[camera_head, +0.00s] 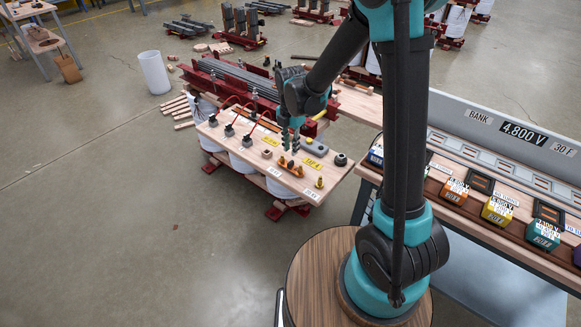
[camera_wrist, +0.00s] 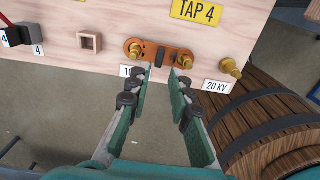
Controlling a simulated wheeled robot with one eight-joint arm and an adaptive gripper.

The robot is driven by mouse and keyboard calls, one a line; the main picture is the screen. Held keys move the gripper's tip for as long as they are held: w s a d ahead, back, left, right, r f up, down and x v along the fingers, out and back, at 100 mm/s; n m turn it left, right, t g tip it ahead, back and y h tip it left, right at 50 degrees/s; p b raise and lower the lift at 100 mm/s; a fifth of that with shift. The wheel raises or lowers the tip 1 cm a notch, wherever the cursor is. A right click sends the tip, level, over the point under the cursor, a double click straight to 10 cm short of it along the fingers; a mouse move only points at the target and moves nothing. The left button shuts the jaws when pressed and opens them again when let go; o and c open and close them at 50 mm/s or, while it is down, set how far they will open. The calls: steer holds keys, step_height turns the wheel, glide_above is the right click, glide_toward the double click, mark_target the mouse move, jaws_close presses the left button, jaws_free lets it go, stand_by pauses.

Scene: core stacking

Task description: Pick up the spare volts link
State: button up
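An orange-brown link (camera_wrist: 161,54) with a dark middle grip lies on the light wooden board (camera_wrist: 120,18), with brass studs at its ends. It also shows in the head view (camera_head: 290,167). It looks like a volts link; I cannot tell whether it is the spare. My gripper (camera_wrist: 160,82) is open and empty in the wrist view, its two fingers pointing at the link, with the fingertips just short of it in the picture. In the head view my gripper (camera_head: 290,147) hangs over the board just behind the link. Contact is not visible.
A bare brass stud (camera_wrist: 230,67) stands right of the link. A small square wooden socket (camera_wrist: 89,42) sits to its left. A black knob (camera_head: 340,159) and grey disc (camera_head: 315,147) are on the board. A bench with coloured blocks (camera_head: 498,208) stands at right.

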mark_target(291, 162)
steer(key=shift+f, duration=3.45)
steer(key=shift+c, duration=0.4)
jaws_close()
